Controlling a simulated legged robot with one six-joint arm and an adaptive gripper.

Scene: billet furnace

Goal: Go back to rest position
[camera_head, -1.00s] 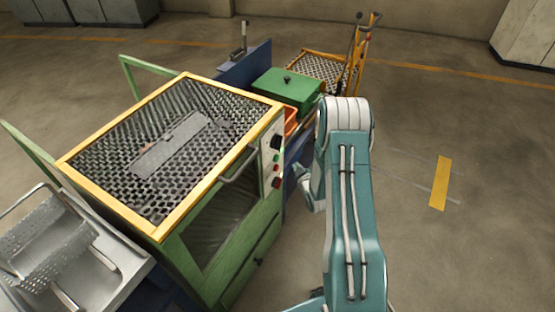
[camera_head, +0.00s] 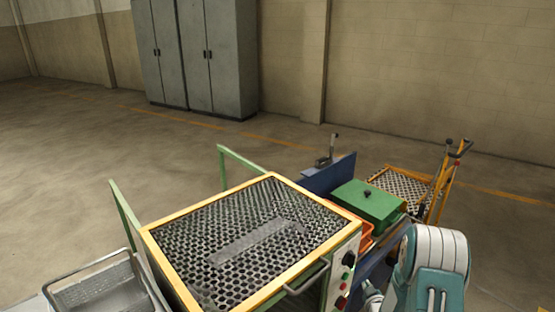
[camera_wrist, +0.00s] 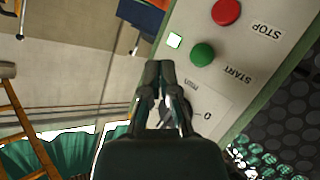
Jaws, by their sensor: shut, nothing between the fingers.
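My gripper (camera_wrist: 160,75) is shut and empty in the wrist view. Its fingertips point at the edge of the furnace's control panel (camera_wrist: 240,58). I cannot tell whether they touch it. A dark knob shows partly behind the fingers. In the head view the green furnace with a yellow-framed mesh top (camera_head: 290,189) stands at the lower middle. My arm is at the lower right, and the gripper itself is mostly hidden or cut off there.
A green-lidded box (camera_head: 366,203) stands beside the furnace, near my arm. A yellow mesh cart (camera_head: 402,187) is behind it. A metal basket (camera_head: 100,285) is at the lower left. Grey cabinets (camera_head: 205,60) stand at the back wall. The floor at left is clear.

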